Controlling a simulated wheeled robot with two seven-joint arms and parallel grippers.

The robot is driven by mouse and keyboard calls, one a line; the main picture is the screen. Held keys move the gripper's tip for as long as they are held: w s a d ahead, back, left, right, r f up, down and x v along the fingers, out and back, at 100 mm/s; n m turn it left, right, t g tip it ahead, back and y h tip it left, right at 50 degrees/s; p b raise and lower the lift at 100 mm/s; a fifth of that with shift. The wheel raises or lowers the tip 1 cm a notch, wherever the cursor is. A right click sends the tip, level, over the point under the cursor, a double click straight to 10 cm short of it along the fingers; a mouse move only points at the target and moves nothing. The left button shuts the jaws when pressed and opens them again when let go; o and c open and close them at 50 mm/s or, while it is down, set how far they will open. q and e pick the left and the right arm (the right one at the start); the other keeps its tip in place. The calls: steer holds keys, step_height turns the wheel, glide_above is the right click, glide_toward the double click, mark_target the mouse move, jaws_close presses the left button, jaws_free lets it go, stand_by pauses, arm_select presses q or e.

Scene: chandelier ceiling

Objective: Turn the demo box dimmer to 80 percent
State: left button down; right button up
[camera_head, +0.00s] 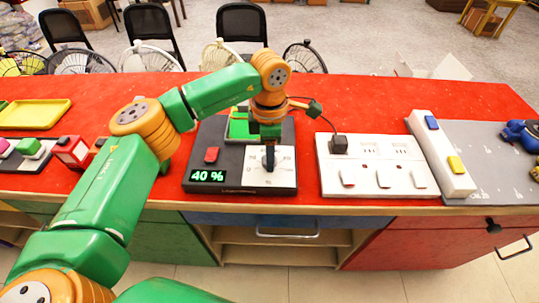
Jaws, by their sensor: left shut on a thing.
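The demo box (240,190) is a dark panel box on the red counter. Its green digital display (208,176) reads 40 %. A red button (211,155) sits above the display. A white dial plate (285,181) with printed marks is on the box's right half. My left gripper (269,145) points down over this plate and is shut on the dark dimmer knob (270,160). The gripper hides the upper part of the knob and some marks. My right gripper is not in view.
A white socket panel (350,188) with a plugged-in black plug (339,144) stands close right of the box. A white block with blue and yellow buttons (440,150) is further right. A yellow tray (35,114) lies far left. Red counter (375,93) is bare behind.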

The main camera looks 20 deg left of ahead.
arm_select(q)
steer(key=m, duration=0.3)
steer(key=shift+m, duration=0.4)
steer(key=m, duration=0.4)
steer(key=shift+m+b, duration=0.3)
steer(key=shift+b, duration=0.05)
steer(key=m, duration=0.8)
steer(key=shift+m, duration=0.6)
steer(key=shift+c, duration=2.1)
jaws_free()
steer(key=shift+s, duration=0.1)
steer(key=shift+r, duration=0.1)
